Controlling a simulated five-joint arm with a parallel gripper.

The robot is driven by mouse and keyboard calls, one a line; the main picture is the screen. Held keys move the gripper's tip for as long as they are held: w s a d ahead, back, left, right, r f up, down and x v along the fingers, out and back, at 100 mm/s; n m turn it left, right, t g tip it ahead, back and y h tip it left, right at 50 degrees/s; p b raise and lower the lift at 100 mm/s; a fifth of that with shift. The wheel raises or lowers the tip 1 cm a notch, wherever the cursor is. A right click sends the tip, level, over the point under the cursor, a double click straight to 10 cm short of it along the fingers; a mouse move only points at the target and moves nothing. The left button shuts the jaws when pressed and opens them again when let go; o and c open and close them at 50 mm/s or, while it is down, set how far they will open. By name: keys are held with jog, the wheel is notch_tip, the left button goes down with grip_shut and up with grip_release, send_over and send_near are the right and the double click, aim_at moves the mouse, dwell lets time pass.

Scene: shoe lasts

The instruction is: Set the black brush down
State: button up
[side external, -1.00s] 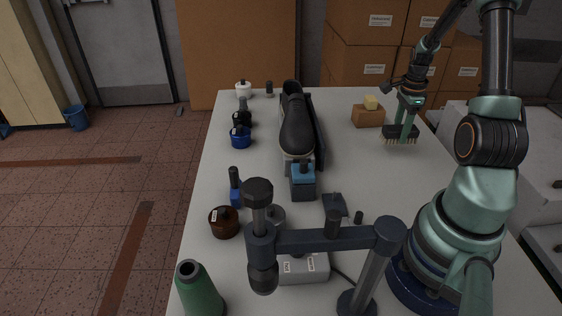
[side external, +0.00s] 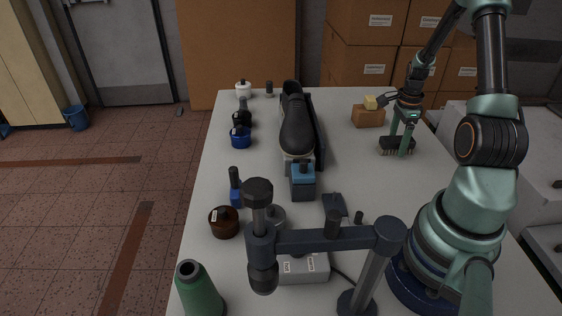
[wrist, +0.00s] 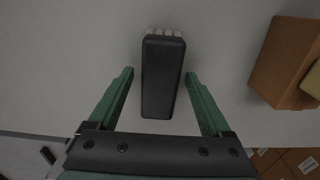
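The black brush (side external: 386,143) stands bristles down on the right side of the white table. In the wrist view the brush (wrist: 163,78) shows its dark back, with pale bristles at its far end. My gripper (side external: 399,144) is low over the brush, with its green fingers spread. In the wrist view my gripper (wrist: 159,75) has one finger on each side of the brush, with a visible gap on both sides. The gripper is open and not holding the brush.
An orange-brown box (side external: 368,117) with a yellow block (side external: 371,103) stands close behind and left of the brush. A black shoe (side external: 296,125) on a stand is at mid-table. Jars and bottles line the left side. The table between shoe and brush is clear.

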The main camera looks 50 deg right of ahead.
aim_at(398, 139)
notch_tip(398, 139, up, 12)
jog(key=w+a+r+n+t+h, duration=0.1)
jog(key=w+a+r+n, duration=0.5)
jog(key=a+n, duration=0.15)
jog(key=a+r+n+t, duration=0.2)
jog(key=a+r+n, duration=0.1)
jog(key=a+n, duration=0.6)
jog(key=a+r+n+t+y, duration=0.1)
jog(key=a+r+n+t, duration=0.1)
jog(key=a+n, duration=0.8)
jog(key=a+r, duration=0.1)
jog(key=a, duration=0.6)
jog(key=shift+s+t, duration=0.25)
jog(key=shift+t, duration=0.05)
jog(key=shift+n, duration=0.25)
